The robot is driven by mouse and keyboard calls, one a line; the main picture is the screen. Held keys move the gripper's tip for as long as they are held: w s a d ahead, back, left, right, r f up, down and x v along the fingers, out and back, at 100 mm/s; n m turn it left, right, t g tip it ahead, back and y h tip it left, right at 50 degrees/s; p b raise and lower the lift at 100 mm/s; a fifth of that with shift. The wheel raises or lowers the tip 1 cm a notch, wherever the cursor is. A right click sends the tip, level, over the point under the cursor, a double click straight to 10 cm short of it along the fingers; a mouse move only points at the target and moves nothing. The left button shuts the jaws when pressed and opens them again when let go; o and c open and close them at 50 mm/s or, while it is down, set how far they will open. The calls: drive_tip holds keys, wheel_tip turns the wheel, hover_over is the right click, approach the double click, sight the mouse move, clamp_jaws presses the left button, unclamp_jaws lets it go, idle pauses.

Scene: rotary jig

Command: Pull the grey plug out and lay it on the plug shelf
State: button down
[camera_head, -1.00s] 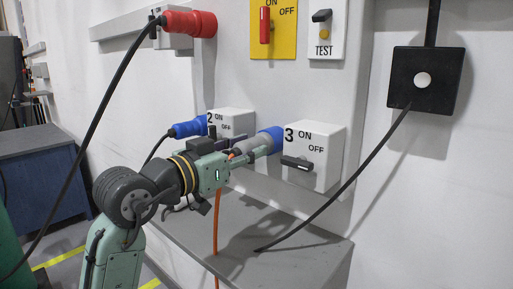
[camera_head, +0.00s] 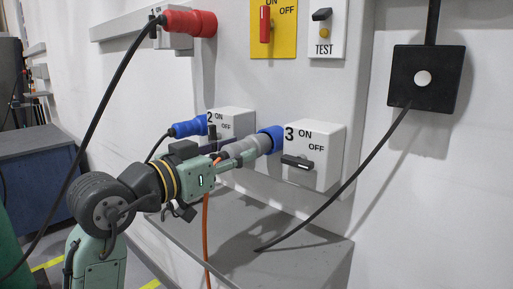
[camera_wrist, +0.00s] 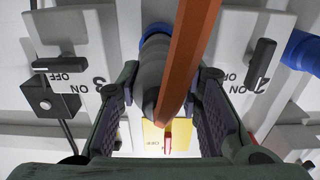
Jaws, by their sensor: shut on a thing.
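The grey plug (camera_head: 236,149) lies in line with the blue socket (camera_head: 272,139) on the box marked 3. Its front end meets the socket's collar; I cannot tell how much of it is still inside. An orange cable (camera_head: 206,235) hangs from its rear. My gripper (camera_head: 238,157) is shut on the plug from the side. In the wrist view the plug (camera_wrist: 156,72) sits between the two pads of my gripper (camera_wrist: 165,88), with the orange cable (camera_wrist: 190,45) crossing in front. The grey shelf (camera_head: 225,225) is below, with bare room on top.
Box 3 (camera_head: 325,150) has a black switch handle (camera_head: 298,162) lying nearly level. Box 2 (camera_head: 232,121) holds a blue plug (camera_head: 188,128) close behind my gripper. A black cable (camera_head: 345,187) from the wall box (camera_head: 425,80) droops to the shelf's right part.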

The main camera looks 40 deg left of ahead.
sight(221, 159)
drive_tip(key=shift+s+a, duration=0.15)
drive_tip(key=shift+s, duration=1.8)
